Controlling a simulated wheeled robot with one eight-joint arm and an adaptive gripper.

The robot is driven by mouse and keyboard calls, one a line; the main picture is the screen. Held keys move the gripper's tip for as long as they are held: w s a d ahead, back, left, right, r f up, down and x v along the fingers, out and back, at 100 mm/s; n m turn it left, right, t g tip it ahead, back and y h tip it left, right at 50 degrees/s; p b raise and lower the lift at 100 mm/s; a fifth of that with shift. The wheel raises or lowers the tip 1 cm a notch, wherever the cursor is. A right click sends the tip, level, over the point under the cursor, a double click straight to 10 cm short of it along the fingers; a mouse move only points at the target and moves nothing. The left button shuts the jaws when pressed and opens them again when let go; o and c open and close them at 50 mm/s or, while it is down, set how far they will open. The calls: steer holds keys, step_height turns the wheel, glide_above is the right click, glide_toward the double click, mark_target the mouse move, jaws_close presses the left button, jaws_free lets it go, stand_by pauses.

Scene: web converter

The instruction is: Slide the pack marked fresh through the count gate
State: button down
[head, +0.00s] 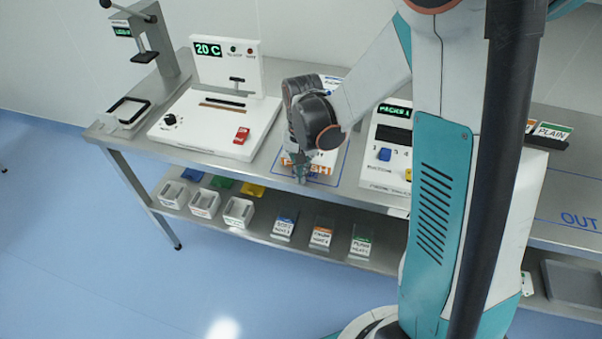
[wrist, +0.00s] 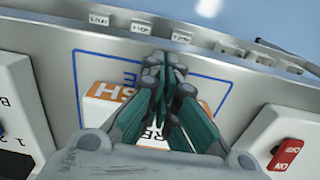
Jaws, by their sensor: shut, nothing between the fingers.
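The fresh pack (head: 325,162) is white with an orange label and lies inside a blue outline on the steel table. My wrist and gripper hide much of it in the head view. In the wrist view the pack (wrist: 98,108) shows orange label parts with the letters "SH" and "RE". My gripper (head: 302,178) is shut and empty at the pack's front edge; in the wrist view its fingertips (wrist: 167,62) overlap the pack, and I cannot tell whether they touch it. A white counter unit (head: 384,172) reading "PACKS 1" stands right of the outline. My arm hides any gate opening.
A white sealer-like unit (head: 215,126) reading "20 C" stands left, with a red switch (wrist: 285,154). A PLAIN card (head: 549,132) and an "OUT" marking (head: 579,221) are at the right. Bins (head: 205,204) and labelled packs stand on the lower shelf.

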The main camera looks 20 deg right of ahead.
steer(key=w+d, duration=0.5)
steer(key=w, duration=0.2)
steer(key=w+d, duration=0.5)
steer(key=w, duration=0.2)
steer(key=w+d, duration=0.5)
steer(key=w, duration=0.2)
steer(key=shift+w+d, duration=0.25)
steer(key=shift+d, duration=0.15)
